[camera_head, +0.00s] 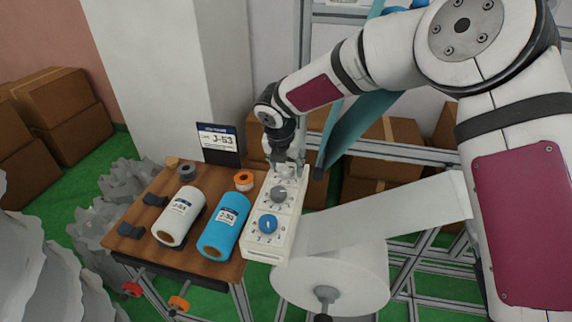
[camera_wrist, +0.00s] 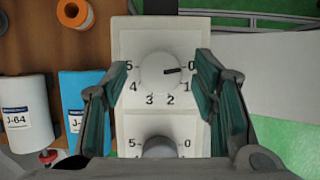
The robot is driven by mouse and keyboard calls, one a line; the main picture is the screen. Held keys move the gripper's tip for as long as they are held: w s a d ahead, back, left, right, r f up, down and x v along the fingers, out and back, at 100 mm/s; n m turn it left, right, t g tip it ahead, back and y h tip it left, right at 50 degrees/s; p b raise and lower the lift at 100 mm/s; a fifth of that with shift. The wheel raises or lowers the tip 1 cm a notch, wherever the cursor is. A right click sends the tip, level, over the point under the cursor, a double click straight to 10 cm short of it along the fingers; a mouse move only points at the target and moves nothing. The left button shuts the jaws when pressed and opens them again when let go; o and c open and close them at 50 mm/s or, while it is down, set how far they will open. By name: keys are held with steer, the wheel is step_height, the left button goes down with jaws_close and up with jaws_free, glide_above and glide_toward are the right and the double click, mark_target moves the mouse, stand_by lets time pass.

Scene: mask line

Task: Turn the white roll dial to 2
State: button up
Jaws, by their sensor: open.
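The white dial (camera_wrist: 160,72) is a round knob at the far end of a white panel (camera_wrist: 190,40). Its dark pointer faces right, at about 0; the marks run round below it from 0 to 5. The dial also shows in the head view (camera_head: 285,172), partly covered. My gripper (camera_wrist: 161,70) is open, with one finger on each side of the dial and gaps showing. In the head view my gripper (camera_head: 288,158) is over the far end of the panel. Contact with the panel cannot be told.
A grey dial (camera_head: 278,194) and a blue dial (camera_head: 268,224) sit nearer on the panel. A white roll (camera_head: 180,215), a blue roll (camera_head: 224,226) and an orange spool (camera_head: 244,180) are left of it. A large white roll (camera_head: 335,280) is at right.

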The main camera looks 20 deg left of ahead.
steer(key=shift+f, duration=0.2)
steer(key=c, duration=1.1)
steer(key=shift+c, duration=0.2)
steer(key=shift+w, duration=0.1)
